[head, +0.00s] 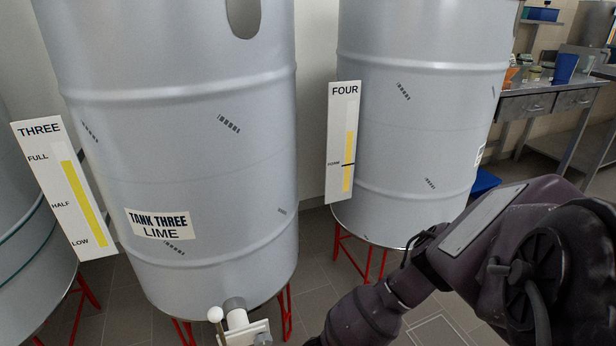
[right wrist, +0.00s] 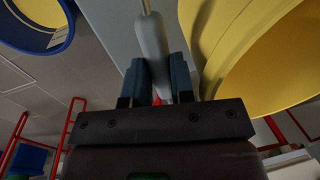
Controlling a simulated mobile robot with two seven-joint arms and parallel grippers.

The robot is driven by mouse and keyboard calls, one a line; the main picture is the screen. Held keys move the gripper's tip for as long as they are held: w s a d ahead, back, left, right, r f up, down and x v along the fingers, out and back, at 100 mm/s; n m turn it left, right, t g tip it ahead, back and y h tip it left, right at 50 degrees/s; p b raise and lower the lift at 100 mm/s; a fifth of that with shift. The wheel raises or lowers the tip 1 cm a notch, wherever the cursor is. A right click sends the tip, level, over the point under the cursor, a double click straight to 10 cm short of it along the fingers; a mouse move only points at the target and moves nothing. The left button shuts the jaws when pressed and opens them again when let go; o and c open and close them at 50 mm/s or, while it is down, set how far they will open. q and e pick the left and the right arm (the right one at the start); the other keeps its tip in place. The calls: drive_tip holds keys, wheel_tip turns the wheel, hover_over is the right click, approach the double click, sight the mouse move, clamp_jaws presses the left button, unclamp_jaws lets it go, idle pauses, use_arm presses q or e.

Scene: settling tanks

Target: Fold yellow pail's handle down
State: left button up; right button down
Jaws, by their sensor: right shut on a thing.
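In the right wrist view the yellow pail (right wrist: 232,42) fills the upper right, with its curved wall and round edge close beside my right gripper. My right gripper (right wrist: 158,75) is shut on the pail handle's pale grey grip (right wrist: 151,38), which runs up between the two dark blue fingers. A thin wire leaves the grip's upper end. The rest of the handle and where it joins the pail are hidden or out of frame. In the head view neither the pail nor a gripper shows. My left gripper is in no view.
Tank three (head: 190,130) and tank four (head: 420,110) stand on red legs, with level boards (head: 65,185) beside them. A valve (head: 237,318) juts from tank three. A metal bench (head: 545,103) stands at the far right. A blue round object (right wrist: 58,42) shows in the wrist view.

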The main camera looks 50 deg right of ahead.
drive_tip(key=shift+w+r+p, duration=0.2)
drive_tip(key=shift+r+p, duration=0.2)
drive_tip(key=shift+r, duration=0.05)
drive_tip(key=shift+r+h+p, duration=0.4)
drive_tip(key=shift+r+p, duration=0.1)
drive_tip(key=shift+p, duration=0.25)
drive_tip(key=shift+r+p, duration=0.15)
drive_tip(key=shift+p, duration=0.2)
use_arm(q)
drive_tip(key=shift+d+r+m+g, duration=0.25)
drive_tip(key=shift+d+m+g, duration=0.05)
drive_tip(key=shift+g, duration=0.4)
use_arm(e)
drive_tip(key=shift+s+a, duration=0.1)
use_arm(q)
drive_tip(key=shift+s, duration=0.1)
use_arm(e)
drive_tip(key=c, duration=1.2)
unclamp_jaws()
drive_tip(key=shift+c, duration=0.2)
